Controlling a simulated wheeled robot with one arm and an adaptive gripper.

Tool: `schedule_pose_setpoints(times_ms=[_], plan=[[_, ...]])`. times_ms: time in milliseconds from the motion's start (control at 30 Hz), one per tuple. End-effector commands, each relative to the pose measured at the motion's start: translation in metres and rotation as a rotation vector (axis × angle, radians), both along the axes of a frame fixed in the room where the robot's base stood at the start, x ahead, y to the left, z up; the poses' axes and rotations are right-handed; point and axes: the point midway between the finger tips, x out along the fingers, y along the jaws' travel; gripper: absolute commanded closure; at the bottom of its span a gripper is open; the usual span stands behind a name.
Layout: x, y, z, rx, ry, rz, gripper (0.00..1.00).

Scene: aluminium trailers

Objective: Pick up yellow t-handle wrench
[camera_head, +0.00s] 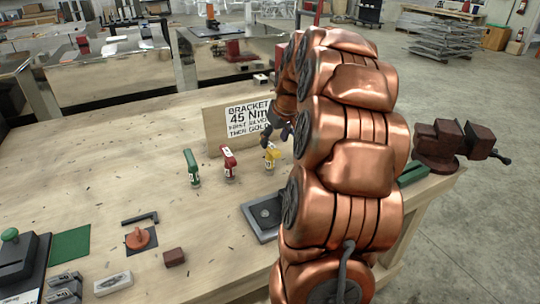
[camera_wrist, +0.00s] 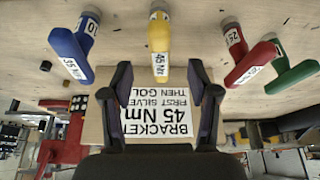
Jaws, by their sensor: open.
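The yellow t-handle wrench (camera_head: 271,154) stands upright on the wooden workbench, in front of the sign. It also shows in the wrist view (camera_wrist: 160,35), top centre, with a "45 Nm" label on its handle. My gripper (camera_head: 277,131) is open, its fingertips just above and behind the yellow wrench in the head view. In the wrist view my gripper (camera_wrist: 160,78) has its two dark fingers apart, one on each side of the wrench's line. The wrench lies beyond the fingertips and nothing is between them. My arm hides part of the bench.
A red wrench (camera_head: 228,164) and a green wrench (camera_head: 192,168) stand left of the yellow one; a blue wrench (camera_wrist: 75,50) shows in the wrist view. The "45 Nm" sign (camera_head: 248,118) stands behind. A dark plate (camera_head: 262,216) lies in front. The bench's left middle is mostly clear.

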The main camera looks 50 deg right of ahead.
Motion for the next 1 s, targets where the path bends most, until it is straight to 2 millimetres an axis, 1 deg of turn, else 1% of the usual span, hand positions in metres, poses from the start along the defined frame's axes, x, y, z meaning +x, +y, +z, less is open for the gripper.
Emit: schedule_pose_setpoints(times_ms=[100, 267, 367, 633, 733, 900, 933, 1000], plan=[[0.004, 0.000, -0.010, 0.003, 0.003, 0.001, 0.40], [0.008, -0.001, -0.017, 0.002, 0.001, 0.001, 0.40], [0.012, -0.002, -0.025, 0.003, 0.002, 0.001, 0.40], [0.025, -0.006, -0.056, 0.005, 0.004, 0.002, 0.40], [0.027, -0.006, -0.060, 0.003, 0.002, 0.001, 0.40], [0.027, -0.007, -0.060, 0.002, 0.002, 0.002, 0.40], [0.027, -0.007, -0.060, 0.002, 0.002, 0.002, 0.42], [0.027, -0.007, -0.060, 0.002, 0.002, 0.002, 0.49]])
